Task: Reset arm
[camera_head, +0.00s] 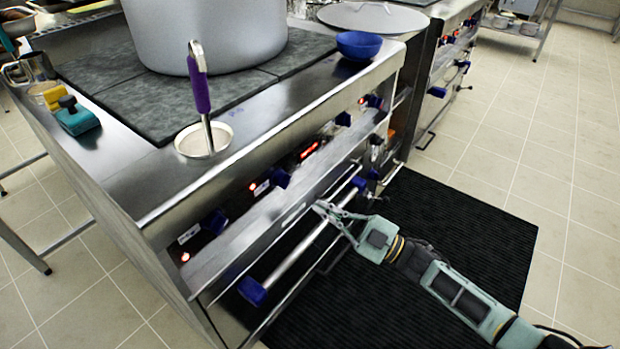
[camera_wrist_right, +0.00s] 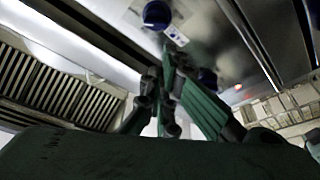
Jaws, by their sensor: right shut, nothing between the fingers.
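My right gripper (camera_head: 330,211) is in front of the stove, near the oven handle bar (camera_head: 300,250). Its fingers are shut with nothing between them. Whether it touches the bar cannot be told. In the right wrist view the closed fingers (camera_wrist_right: 172,75) point toward the steel stove front with its dark blue knobs (camera_wrist_right: 158,14). My right arm reaches in from the lower right over the black mat. My left gripper does not show in either view.
A large grey stockpot (camera_head: 205,35) stands on the stove's dark cooktop. A purple-handled ladle (camera_head: 201,95) is in a small white dish (camera_head: 222,141) at the front edge. A blue bowl (camera_head: 359,45) sits at the right corner. A black mat (camera_head: 430,235) covers the floor in front.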

